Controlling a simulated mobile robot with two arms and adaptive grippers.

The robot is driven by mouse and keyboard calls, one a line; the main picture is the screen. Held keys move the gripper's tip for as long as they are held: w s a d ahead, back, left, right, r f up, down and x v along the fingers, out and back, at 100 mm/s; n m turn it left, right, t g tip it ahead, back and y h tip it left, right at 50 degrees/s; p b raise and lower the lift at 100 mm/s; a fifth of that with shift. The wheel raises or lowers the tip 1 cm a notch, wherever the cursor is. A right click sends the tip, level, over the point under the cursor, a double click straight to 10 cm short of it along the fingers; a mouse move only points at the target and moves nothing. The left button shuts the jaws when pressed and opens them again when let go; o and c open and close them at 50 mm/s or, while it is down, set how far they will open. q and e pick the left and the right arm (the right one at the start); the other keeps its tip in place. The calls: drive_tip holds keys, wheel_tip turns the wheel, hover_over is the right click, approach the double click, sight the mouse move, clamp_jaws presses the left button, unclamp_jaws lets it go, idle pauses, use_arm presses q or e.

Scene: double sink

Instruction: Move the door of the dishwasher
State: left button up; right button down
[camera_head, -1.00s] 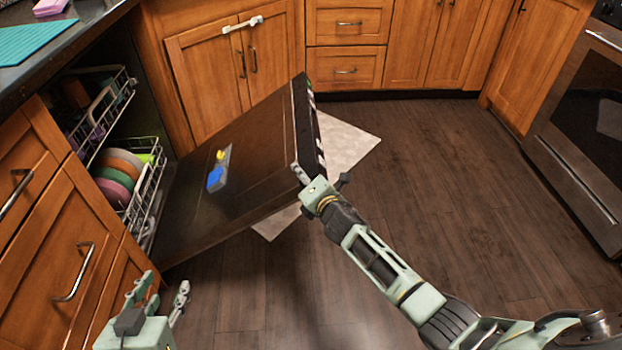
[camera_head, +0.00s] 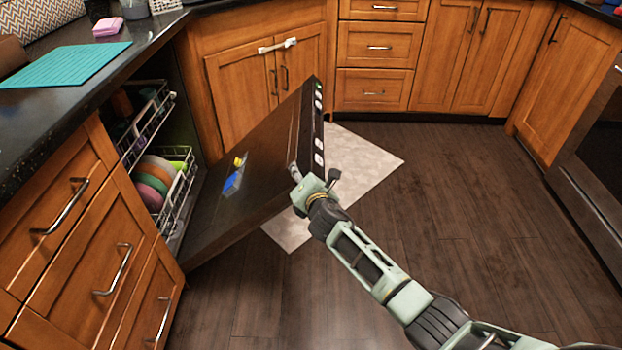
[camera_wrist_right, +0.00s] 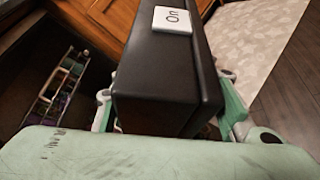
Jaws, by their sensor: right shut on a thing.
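The dishwasher door (camera_head: 257,165) is dark and hangs partly open, tilted up from its bottom hinge. Its inner face carries a blue and yellow dispenser (camera_head: 234,178), and its top edge has white labels. My right gripper (camera_head: 304,182) is at the near top corner of the door. In the right wrist view the door's end (camera_wrist_right: 165,85) sits between the fingers of my right gripper (camera_wrist_right: 172,112), which is shut on it, close to a white "On" label (camera_wrist_right: 172,20). My left gripper is out of view in the head view.
The dishwasher racks (camera_head: 172,190) hold colored plates. Wooden drawers (camera_head: 115,245) stand at the left, below a dark counter with a teal mat (camera_head: 65,64). A pale rug (camera_head: 360,170) lies behind the door. The floor (camera_head: 450,200) to the right is clear.

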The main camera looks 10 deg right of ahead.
drive_tip(key=shift+n+h, duration=0.3)
drive_tip(key=shift+n, duration=0.2)
drive_tip(key=a+r+p, duration=0.1)
drive_tip(key=a+r, duration=0.1)
drive_tip(key=w+a+r+p, duration=0.1)
drive_tip(key=a+r, duration=0.1)
drive_tip(key=a+r+p, duration=0.1)
drive_tip(key=a+r, duration=0.1)
drive_tip(key=shift+w+a+r, duration=0.15)
drive_tip(key=shift+w+r, duration=0.05)
drive_tip(key=shift+w, duration=0.05)
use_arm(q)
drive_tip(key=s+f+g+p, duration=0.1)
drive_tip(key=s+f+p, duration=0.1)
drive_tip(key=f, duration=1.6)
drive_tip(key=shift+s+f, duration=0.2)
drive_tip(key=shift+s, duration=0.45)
use_arm(e)
drive_tip(key=w+a+r+n, duration=0.1)
drive_tip(key=w+a+r, duration=0.1)
drive_tip(key=a+r, duration=0.4)
drive_tip(key=shift+w+a+r+n+g+h, duration=0.2)
drive_tip(key=shift+a+r+n+g+h, duration=0.15)
drive_tip(key=shift+a, duration=1.7)
drive_tip(key=shift+f, duration=0.1)
drive_tip(key=c, duration=1.1)
unclamp_jaws()
drive_tip(key=shift+f, duration=0.1)
drive_tip(key=shift+o, duration=0.6)
